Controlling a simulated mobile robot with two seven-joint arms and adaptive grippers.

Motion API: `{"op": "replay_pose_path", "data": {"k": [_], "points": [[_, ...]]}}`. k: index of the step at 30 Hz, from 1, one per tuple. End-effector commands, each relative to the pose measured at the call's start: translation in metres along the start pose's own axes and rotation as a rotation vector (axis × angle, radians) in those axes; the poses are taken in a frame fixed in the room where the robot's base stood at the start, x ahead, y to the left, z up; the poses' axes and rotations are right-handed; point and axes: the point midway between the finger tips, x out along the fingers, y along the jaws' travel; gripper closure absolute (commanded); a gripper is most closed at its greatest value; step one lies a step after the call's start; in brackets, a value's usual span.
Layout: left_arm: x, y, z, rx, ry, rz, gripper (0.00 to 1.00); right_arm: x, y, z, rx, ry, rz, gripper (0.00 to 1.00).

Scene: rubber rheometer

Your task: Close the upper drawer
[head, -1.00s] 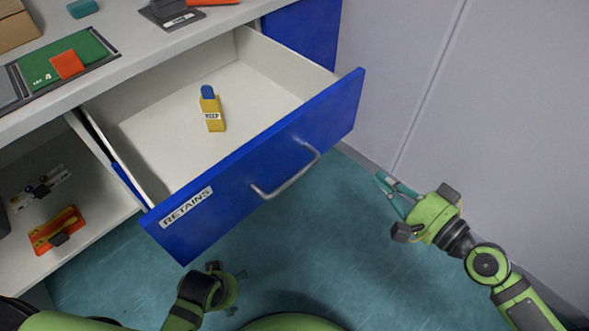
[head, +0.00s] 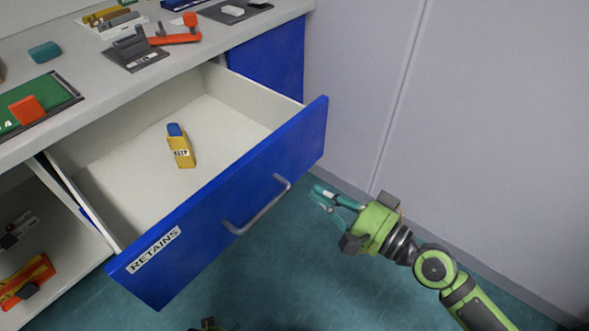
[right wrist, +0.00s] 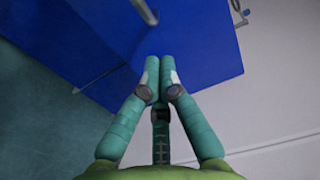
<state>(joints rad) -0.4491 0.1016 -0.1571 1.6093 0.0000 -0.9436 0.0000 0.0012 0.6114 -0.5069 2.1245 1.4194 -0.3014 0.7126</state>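The blue-fronted drawer (head: 210,235) labelled RETAINS is pulled well out below the bench top. A grey bar handle (head: 258,207) is on its front. A yellow bottle (head: 181,152) with a blue cap lies inside. My right gripper (head: 320,197) is outside, just right of the handle and drawer front, apart from the handle. In the right wrist view its teal fingers (right wrist: 161,68) converge with the blue front behind them; I see nothing held, and how far they are closed is unclear. Only a sliver of my left gripper (head: 210,325) shows at the bottom edge.
The bench top (head: 95,50) carries a grey and orange device (head: 140,48), a green mat (head: 50,98) and small items. An open shelf (head: 60,235) is at left. A pale wall (head: 470,130) stands at right. The teal floor before the drawer is clear.

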Motion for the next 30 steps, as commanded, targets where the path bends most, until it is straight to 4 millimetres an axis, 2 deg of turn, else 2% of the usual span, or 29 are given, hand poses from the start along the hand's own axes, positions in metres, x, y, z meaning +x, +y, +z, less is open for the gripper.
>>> {"op": "replay_pose_path", "data": {"k": [1, 6, 12, 30], "points": [[0.003, 0.001, 0.006, 0.001, -0.009, 0.001, 0.19, 0.01, -0.005, 0.0, 0.001, -0.001, -0.003, 1.0], [0.013, 0.0, 0.007, 0.006, 0.015, -0.001, 0.19, 0.043, -0.003, 0.0, 0.003, 0.0, -0.003, 1.0], [0.017, -0.001, 0.005, 0.009, 0.033, -0.003, 0.19, 0.066, -0.001, 0.0, -0.001, 0.0, 0.0, 1.0], [0.019, -0.002, 0.005, 0.009, 0.037, -0.003, 0.19, 0.074, 0.0, 0.0, 0.0, 0.0, 0.001, 1.0]]}}
